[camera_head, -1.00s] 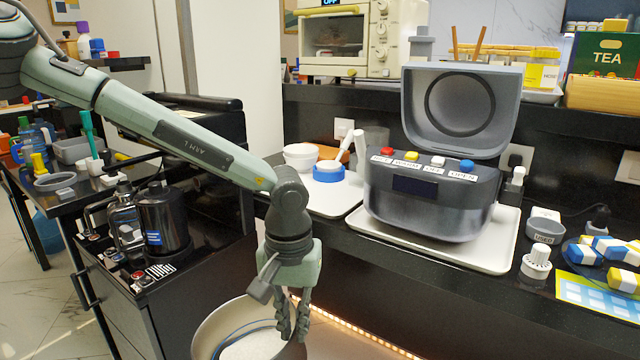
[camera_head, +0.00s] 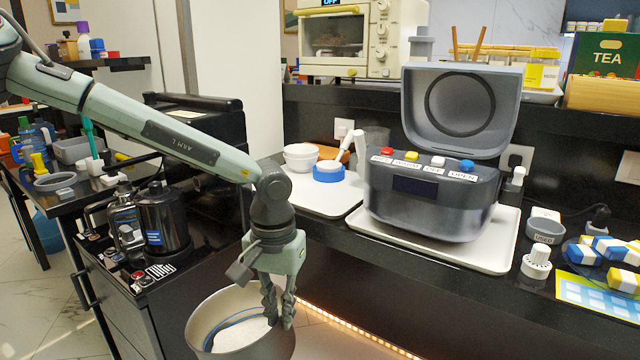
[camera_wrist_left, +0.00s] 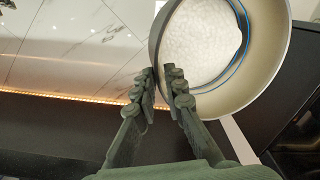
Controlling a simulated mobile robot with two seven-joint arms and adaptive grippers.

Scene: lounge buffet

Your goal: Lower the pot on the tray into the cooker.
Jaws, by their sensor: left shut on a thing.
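A grey metal pot (camera_head: 203,318) with white contents like rice is at the bottom of the head view, in front of the counter. My left gripper (camera_head: 279,308) is shut on the pot's right rim and holds it clear of the counter. In the left wrist view, the pot (camera_wrist_left: 272,68) hangs beyond the fingers (camera_wrist_left: 164,95), which grip its wall. The cooker (camera_head: 430,205) stands on the counter with its lid (camera_head: 462,108) open. It rests on a white tray (camera_head: 380,238). The cooker's inside is hidden behind its front panel. My right gripper is not in view.
A second white tray (camera_head: 330,205) with bowls is left of the cooker. A grey cup (camera_head: 545,230), a white knob (camera_head: 536,262) and a plate of colored blocks (camera_head: 598,262) are to the right. A black cabinet with a kettle (camera_head: 160,225) is at left.

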